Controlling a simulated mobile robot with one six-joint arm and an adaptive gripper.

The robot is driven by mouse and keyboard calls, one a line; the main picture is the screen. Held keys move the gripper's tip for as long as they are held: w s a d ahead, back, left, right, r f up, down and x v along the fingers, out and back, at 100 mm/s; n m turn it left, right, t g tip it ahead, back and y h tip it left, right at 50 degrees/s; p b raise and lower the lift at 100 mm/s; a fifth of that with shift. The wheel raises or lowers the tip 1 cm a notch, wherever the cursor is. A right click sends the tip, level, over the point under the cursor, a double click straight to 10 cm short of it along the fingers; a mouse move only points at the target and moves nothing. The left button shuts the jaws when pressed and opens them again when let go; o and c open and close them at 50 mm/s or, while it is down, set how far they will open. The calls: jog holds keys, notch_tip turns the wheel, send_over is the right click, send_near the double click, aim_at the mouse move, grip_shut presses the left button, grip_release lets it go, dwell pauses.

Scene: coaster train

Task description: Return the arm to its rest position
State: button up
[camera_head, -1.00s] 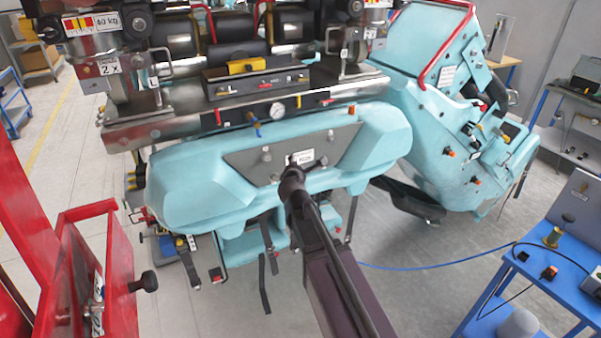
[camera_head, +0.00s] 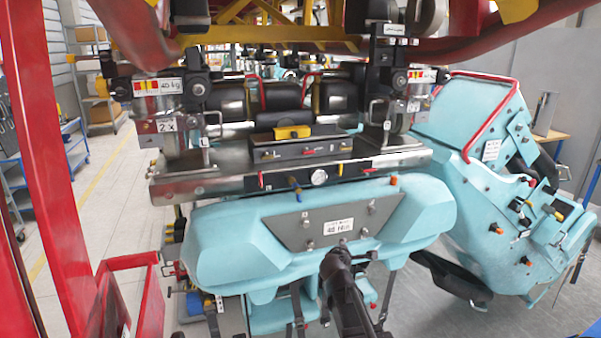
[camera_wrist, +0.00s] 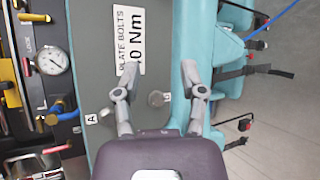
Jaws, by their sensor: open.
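My gripper (camera_head: 336,258) reaches up from the bottom of the head view, in front of the turquoise coaster car (camera_head: 235,245) and its grey bolt plate (camera_head: 295,225). In the wrist view my gripper (camera_wrist: 160,82) has its two fingers spread apart with nothing between them. The wrist view shows the bolt plate (camera_wrist: 95,25) with a white torque label (camera_wrist: 130,40) and a bolt head (camera_wrist: 158,98) beyond the fingers. I cannot tell the exact gap between the fingertips and the plate.
A second turquoise seat unit (camera_head: 455,150) stands tilted at the right. Red framework (camera_head: 50,170) rises on the left, and a red and yellow structure hangs overhead. A pressure gauge (camera_head: 319,177) sits above the plate. Open floor (camera_head: 425,315) shows at the lower right.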

jog(key=s+f+m+g+y+b, duration=0.4)
jog(key=s+f+m+g+b, duration=0.7)
jog(key=s+f+m, duration=0.6)
jog(key=s+f+g, duration=0.2)
jog(key=s+f, duration=0.4)
jog(key=f, duration=0.1)
jog(key=shift+s+d+m+y, duration=0.15)
jog(key=shift+s+m+y, duration=0.2)
jog(key=shift+m+y, duration=0.05)
